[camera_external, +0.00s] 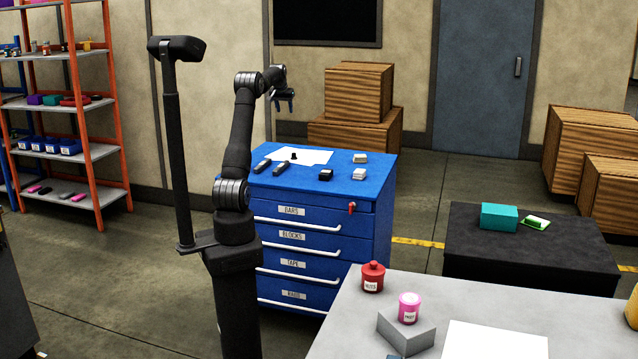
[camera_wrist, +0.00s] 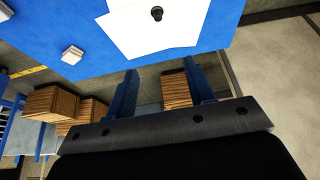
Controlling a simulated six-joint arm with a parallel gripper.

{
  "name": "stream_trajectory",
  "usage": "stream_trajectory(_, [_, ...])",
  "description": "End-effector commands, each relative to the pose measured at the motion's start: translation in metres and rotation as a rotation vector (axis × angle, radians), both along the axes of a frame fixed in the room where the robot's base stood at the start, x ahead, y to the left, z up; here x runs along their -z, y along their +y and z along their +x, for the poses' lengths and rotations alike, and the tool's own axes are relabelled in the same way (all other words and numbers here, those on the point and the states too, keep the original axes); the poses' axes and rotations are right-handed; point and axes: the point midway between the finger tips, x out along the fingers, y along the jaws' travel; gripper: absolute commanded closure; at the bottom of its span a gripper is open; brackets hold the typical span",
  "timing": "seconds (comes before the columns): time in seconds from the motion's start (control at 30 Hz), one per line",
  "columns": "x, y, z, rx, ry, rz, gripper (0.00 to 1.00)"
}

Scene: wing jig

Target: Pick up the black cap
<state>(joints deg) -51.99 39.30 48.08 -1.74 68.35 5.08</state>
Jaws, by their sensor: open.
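The small black cap (camera_external: 293,156) stands on white paper (camera_external: 316,157) on top of the blue drawer cabinet (camera_external: 376,165). In the wrist view the cap (camera_wrist: 157,13) is near the top edge, on the white paper (camera_wrist: 140,40). My gripper (camera_external: 285,104) is above the cabinet, higher than the cap and apart from it. In the wrist view its two blue fingers (camera_wrist: 160,67) are spread with nothing between them, and the cap lies beyond their tips.
Two dark bars (camera_external: 263,166) (camera_external: 281,168) lie left of the paper. A black block (camera_external: 326,174) and two whitish blocks (camera_external: 360,158) (camera_external: 358,174) are to the right. Wooden crates (camera_external: 358,90) stand behind the cabinet. A grey table (camera_external: 340,320) is in front, at the right.

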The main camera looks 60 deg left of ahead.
Motion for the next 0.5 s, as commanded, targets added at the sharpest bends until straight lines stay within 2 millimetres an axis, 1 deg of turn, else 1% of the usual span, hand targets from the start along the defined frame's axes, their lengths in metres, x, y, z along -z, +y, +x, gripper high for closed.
stream_trajectory(0.03, [0.020,0.001,0.005,-0.020,-0.002,0.008,0.51])
stream_trajectory(0.1, [0.046,0.004,0.011,-0.061,-0.018,0.032,0.51])
stream_trajectory(0.23, [0.088,0.005,0.022,-0.117,-0.054,0.075,0.51])
stream_trajectory(0.33, [0.108,0.005,0.027,-0.143,-0.079,0.098,0.51])
stream_trajectory(0.5, [0.128,0.008,0.032,-0.156,-0.095,0.111,0.51])
